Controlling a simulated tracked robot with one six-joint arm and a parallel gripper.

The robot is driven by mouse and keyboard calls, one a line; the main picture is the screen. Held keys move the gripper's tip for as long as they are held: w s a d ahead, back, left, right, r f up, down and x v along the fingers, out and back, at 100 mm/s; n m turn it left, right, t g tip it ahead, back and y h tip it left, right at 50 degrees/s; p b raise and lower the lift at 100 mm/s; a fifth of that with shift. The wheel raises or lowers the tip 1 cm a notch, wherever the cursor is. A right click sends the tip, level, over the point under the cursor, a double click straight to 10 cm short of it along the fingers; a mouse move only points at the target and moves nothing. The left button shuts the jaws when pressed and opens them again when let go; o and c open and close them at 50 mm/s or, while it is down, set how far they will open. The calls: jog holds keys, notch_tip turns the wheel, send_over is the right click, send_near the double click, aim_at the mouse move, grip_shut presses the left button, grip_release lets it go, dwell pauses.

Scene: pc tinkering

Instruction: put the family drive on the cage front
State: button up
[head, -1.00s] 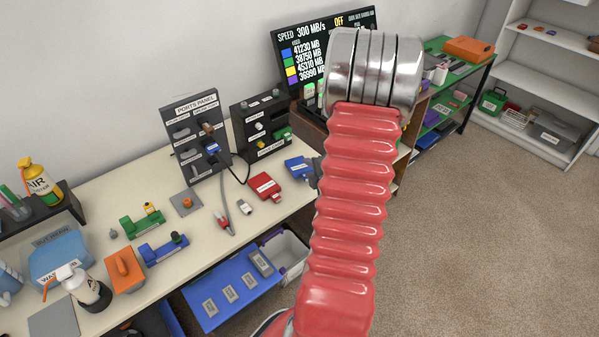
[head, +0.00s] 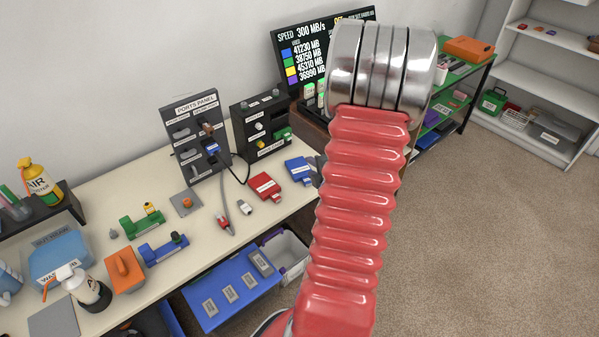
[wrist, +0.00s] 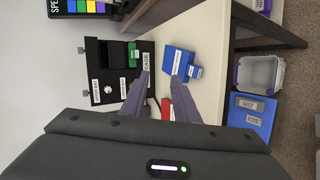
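A blue drive (head: 300,170) with a white label lies on the bench near its right edge; it also shows in the wrist view (wrist: 178,62). A red drive (head: 265,185) lies to its left. I cannot read which label says family. A black cage box (head: 247,124) stands behind them, with a green drive (head: 282,134) in it; the cage also shows in the wrist view (wrist: 103,72), with a "CAGE" label on its edge. My gripper (wrist: 160,76) is open and empty, its fingertips apart beside the blue drive. In the head view my arm mostly hides it.
A ports panel (head: 192,137) with a plugged cable stands left of the cage. A monitor (head: 300,48) is behind. Green and blue devices (head: 163,247), an orange block and spray bottles crowd the bench's left. A blue drawer (head: 230,293) and white bin (head: 290,254) sit below the front edge.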

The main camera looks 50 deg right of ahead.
notch_tip(320, 180, up, 6)
jog(key=s+a, duration=0.1)
jog(key=shift+s, duration=0.4)
dwell(0.5)
